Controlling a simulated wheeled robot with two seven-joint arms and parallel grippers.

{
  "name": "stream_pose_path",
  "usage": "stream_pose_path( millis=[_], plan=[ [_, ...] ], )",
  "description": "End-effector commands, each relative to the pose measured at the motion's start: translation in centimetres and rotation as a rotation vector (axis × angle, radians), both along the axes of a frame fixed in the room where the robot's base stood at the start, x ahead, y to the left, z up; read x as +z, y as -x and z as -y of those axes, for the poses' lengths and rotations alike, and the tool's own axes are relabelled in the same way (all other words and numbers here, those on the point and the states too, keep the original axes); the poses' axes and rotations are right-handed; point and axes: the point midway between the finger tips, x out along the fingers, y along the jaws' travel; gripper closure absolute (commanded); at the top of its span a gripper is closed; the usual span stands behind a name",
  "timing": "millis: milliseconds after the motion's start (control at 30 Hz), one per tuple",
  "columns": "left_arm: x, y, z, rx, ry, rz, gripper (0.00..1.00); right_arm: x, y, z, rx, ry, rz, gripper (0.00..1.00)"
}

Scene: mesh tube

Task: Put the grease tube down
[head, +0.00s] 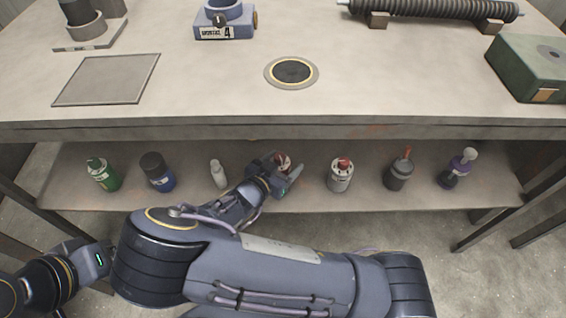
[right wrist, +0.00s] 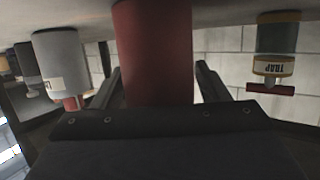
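A red tube (right wrist: 153,50), which I take for the grease tube, stands upright on the shelf under the bench. Its label and top are hidden in the right wrist view. Its red and white upper part (head: 282,159) shows in the head view beyond my right gripper (head: 282,174). The right fingers look open, one on each side of the tube; the gaps beside it are narrow, and contact is hard to judge. My left arm is at the lower left of the head view; its fingers cannot be made out.
On the lower shelf (head: 320,197), a white bottle (head: 217,173) stands left of the tube and a white canister with a red top (head: 340,177) stands right. Several other containers fill the row. The bench edge (head: 430,130) overhangs the shelf. A flat plate (head: 108,80) lies on the bench.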

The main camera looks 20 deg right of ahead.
Motion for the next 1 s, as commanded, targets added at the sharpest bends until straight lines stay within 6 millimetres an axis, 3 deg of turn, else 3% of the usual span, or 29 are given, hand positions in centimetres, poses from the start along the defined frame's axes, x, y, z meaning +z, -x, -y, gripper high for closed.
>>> stream_pose_path(
  millis=[367, 1000],
  plan=[
    [0.3, 0.0, 0.0, 0.0, 0.0, 0.0, 0.23, 0.5, 0.0, -0.1, 0.002, 0.0, 0.0, 0.27],
    [3.5, 0.0, 0.0, 0.0, 0.0, 0.0, 0.23, 3.7, 6.9, -8.2, 0.003, -0.001, -0.001, 0.27]
  ],
)
